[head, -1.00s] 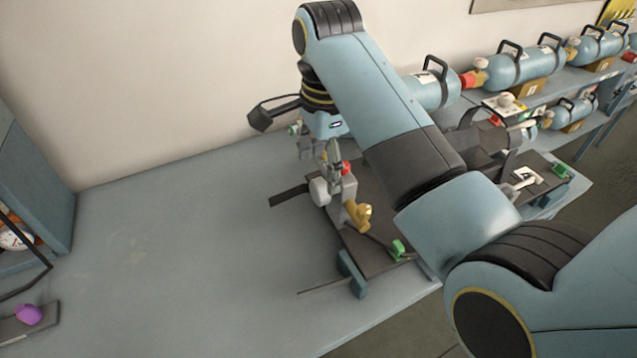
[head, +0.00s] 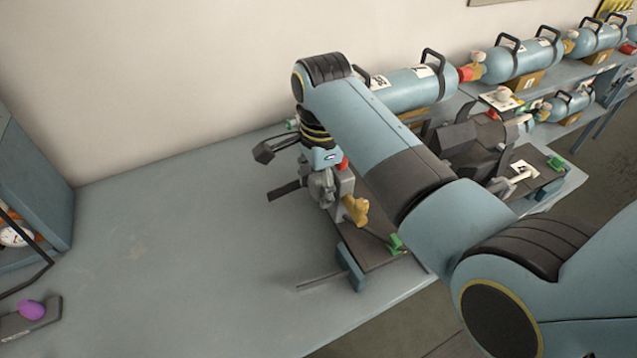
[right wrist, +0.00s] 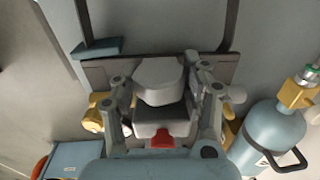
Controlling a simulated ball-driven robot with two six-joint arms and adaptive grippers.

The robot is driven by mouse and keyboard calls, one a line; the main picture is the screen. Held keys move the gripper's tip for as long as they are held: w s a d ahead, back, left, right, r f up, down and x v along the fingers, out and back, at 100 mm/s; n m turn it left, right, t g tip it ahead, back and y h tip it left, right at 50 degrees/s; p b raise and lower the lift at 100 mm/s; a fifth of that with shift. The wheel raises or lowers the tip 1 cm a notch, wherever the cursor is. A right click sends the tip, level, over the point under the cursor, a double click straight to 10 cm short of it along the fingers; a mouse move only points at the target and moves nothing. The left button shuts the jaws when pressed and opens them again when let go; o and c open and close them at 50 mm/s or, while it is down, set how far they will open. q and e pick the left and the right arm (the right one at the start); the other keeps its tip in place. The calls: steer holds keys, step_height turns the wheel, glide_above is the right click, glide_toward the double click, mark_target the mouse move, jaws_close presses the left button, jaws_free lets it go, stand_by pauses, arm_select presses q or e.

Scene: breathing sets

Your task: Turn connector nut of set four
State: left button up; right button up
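A breathing set stands on a dark board (head: 378,258) on the bench, with a grey upright body (head: 345,186) and a brass fitting (head: 355,209). My right gripper (head: 321,185) is lowered over its upper end. In the right wrist view my right gripper (right wrist: 163,88) has its fingers apart, one on each side of a light grey faceted piece (right wrist: 157,72), which may be the connector nut. Whether the fingertips touch it cannot be told. A red part (right wrist: 162,139) lies close below it. No set number is readable on this set. My left gripper is not in view.
Blue cylinders with black handles (head: 516,66) stand along the back right. A blue cylinder (right wrist: 272,140) lies right of the gripper in the wrist view. A purple knob (head: 32,309) is at the far left. The bench's left middle (head: 180,240) is clear.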

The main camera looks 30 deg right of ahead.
steer(key=c, duration=0.4)
steer(key=shift+c, duration=0.2)
steer(key=shift+t, duration=0.3)
steer(key=t, duration=0.3)
steer(key=shift+s+f, duration=0.1)
steer(key=shift+s, duration=0.05)
steer(key=shift+t+b, duration=0.3)
steer(key=shift+t, duration=1.3)
steer(key=o, duration=1.2)
